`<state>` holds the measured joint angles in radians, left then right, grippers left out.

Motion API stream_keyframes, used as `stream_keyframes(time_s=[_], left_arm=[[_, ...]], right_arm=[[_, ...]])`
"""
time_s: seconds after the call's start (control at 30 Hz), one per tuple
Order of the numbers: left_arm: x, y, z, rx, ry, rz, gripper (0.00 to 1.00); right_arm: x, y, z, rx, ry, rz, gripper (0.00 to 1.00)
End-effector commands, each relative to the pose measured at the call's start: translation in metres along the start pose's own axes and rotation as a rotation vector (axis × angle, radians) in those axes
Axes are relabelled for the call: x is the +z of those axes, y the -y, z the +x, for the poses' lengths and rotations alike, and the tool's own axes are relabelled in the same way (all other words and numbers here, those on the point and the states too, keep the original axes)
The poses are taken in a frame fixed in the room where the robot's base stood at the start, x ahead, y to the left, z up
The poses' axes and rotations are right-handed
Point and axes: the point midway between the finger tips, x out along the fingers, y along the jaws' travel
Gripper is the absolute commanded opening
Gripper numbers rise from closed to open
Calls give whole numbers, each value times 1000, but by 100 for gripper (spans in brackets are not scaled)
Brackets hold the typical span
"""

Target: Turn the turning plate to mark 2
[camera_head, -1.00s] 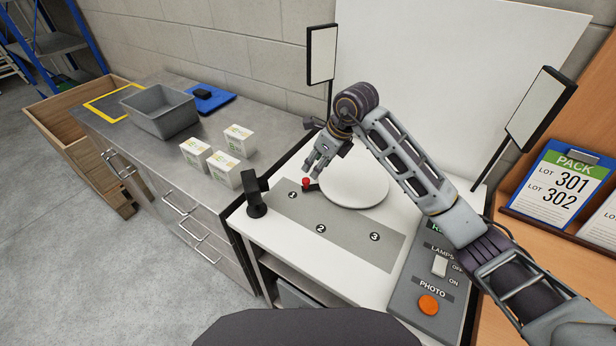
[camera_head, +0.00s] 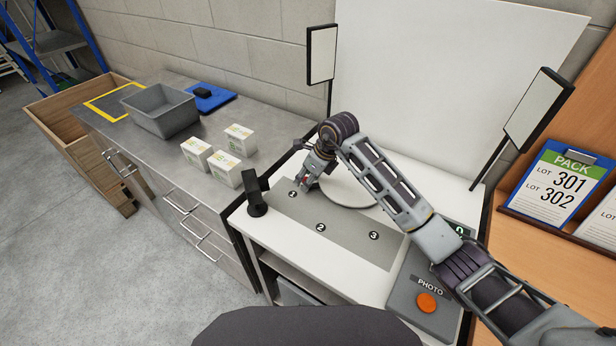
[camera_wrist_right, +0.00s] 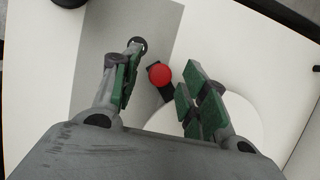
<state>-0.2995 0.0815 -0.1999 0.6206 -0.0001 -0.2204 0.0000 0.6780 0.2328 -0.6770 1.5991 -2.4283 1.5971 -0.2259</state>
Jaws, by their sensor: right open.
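The white round turning plate (camera_head: 352,190) sits on the white photo table, partly hidden by my right arm. In the wrist view, the plate (camera_wrist_right: 245,122) has a dark arm with a red knob (camera_wrist_right: 160,75) at its edge. My right gripper (camera_head: 306,182) is open, and in the wrist view its fingers (camera_wrist_right: 158,85) stand on either side of the red knob, apart from it. The grey strip carries mark 1 (camera_head: 293,194), mark 2 (camera_head: 321,227) and mark 3 (camera_head: 373,236). The knob is near mark 1. My left gripper is not in view.
A black camera-like stand (camera_head: 256,194) is left of the strip. A control panel with an orange PHOTO button (camera_head: 427,303) is at the front right. Lamp panels (camera_head: 321,54) flank the white backdrop. White boxes (camera_head: 240,139) and a grey bin (camera_head: 160,112) stand on the left counter.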

Motion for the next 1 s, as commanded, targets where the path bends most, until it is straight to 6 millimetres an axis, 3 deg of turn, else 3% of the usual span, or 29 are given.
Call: stream_keyframes(time_s=[0.1, 0.43, 1.0], left_arm=[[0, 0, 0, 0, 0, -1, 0], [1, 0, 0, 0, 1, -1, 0], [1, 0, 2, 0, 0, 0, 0]], right_arm=[[0, 0, 0, 0, 0, 0, 41], [0, 0, 0, 0, 0, 0, 0], [-7, 2, -3, 5, -2, -14, 0]])
